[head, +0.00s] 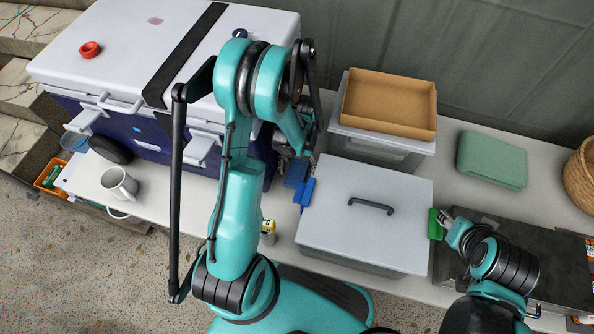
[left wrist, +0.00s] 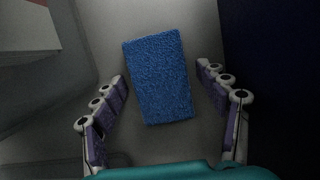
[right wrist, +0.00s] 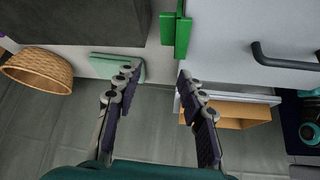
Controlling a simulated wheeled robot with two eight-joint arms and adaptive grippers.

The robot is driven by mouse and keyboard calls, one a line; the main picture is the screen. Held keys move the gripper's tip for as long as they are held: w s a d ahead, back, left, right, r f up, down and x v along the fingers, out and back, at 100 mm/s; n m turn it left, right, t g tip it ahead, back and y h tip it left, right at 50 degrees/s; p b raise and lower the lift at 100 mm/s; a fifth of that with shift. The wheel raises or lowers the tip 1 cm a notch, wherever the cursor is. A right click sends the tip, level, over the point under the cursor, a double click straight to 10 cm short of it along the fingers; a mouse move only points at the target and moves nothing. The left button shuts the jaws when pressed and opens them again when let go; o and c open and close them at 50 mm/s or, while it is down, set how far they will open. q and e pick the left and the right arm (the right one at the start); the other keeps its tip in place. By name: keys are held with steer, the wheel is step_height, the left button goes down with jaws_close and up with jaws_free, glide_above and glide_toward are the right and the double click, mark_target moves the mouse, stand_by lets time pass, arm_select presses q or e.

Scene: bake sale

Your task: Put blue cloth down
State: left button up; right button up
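The blue cloth (left wrist: 158,77) is a textured rectangle lying flat on the light table. It lies between the spread fingers of my left gripper (left wrist: 164,88), with a gap on both sides, so that gripper is open and empty. In the head view the cloth (head: 297,172) shows partly, beside the lidded grey box, with my left gripper (head: 290,150) just above and mostly hidden by my arm. My right gripper (right wrist: 155,76) is open and empty, near the box's green latch (right wrist: 182,34).
The grey lidded box (head: 335,215) has a black handle and a blue latch (head: 307,194). A white and blue cooler (head: 125,60) stands left. A cardboard tray (head: 390,100) sits on a bin behind. A green case (head: 491,160), wicker basket (head: 582,170) and white mug (head: 118,184) stand around.

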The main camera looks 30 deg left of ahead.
arm_select(q)
steer(key=shift+r, duration=0.1)
steer(key=d+p+v, duration=0.1)
steer(key=p+v, duration=0.4)
steer(key=v, duration=0.6)
step_height(320, 180, up, 11)
steer(key=m+t, duration=0.1)
steer(key=t, duration=0.3)
glide_above(300, 165)
steer(key=s+d, duration=0.2)
steer(key=d, duration=0.1)
steer(key=s+d+r+m+t, duration=0.1)
steer(key=s+d+r+t, duration=0.3)
steer(key=s+r+t, duration=0.2)
steer(key=shift+s+d+r+y, duration=0.15)
steer(key=shift+d+r+y, duration=0.15)
steer(key=shift+r, duration=0.3)
arm_select(e)
steer(key=shift+r, duration=2.5)
